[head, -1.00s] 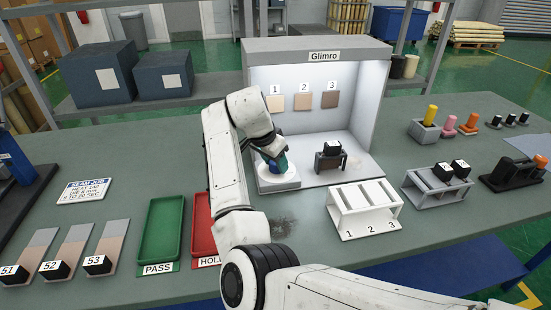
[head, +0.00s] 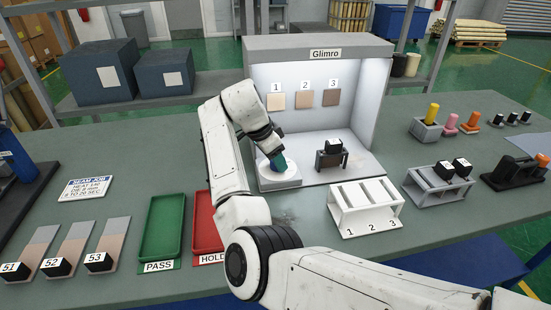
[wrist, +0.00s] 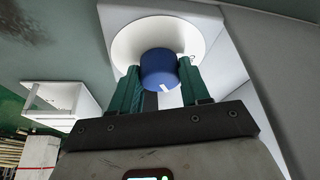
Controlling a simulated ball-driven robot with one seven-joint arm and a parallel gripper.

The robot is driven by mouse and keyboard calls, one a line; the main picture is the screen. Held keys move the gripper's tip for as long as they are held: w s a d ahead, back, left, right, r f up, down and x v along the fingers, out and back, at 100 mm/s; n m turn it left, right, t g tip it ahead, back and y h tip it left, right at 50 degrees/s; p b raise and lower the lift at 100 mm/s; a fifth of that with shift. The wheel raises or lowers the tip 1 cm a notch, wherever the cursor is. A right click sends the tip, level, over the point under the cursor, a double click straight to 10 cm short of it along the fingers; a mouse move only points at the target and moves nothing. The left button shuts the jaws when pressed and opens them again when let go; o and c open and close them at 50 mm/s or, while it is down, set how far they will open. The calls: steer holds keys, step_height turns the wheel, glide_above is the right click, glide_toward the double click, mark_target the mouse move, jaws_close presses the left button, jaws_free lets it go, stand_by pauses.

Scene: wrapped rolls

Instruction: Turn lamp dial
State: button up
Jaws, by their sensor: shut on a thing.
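The lamp dial is a blue knob with a white mark (wrist: 160,70) on a round white base (wrist: 125,42), seen in the wrist view. In the head view the white base (head: 285,178) stands at the front left of the lit Glimro booth (head: 262,50), and my arm hides most of the knob. My gripper (wrist: 158,80) has green fingers on both sides of the knob and is shut on it. In the head view my gripper (head: 277,163) points down at the base, tilted.
A dark block on a small stand (head: 331,155) is inside the booth, right of the dial. A white numbered rack (head: 365,208) stands in front. Green PASS (head: 162,228) and red HOLD (head: 205,235) trays lie left of my arm. Swatches 1, 2 and 3 hang on the booth's back wall.

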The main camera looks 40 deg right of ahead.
steer(key=o, duration=1.1)
steer(key=shift+c, duration=0.2)
steer(key=v, duration=1)
steer(key=shift+r, duration=0.4)
steer(key=shift+w+a, duration=0.1)
steer(key=shift+a, duration=0.05)
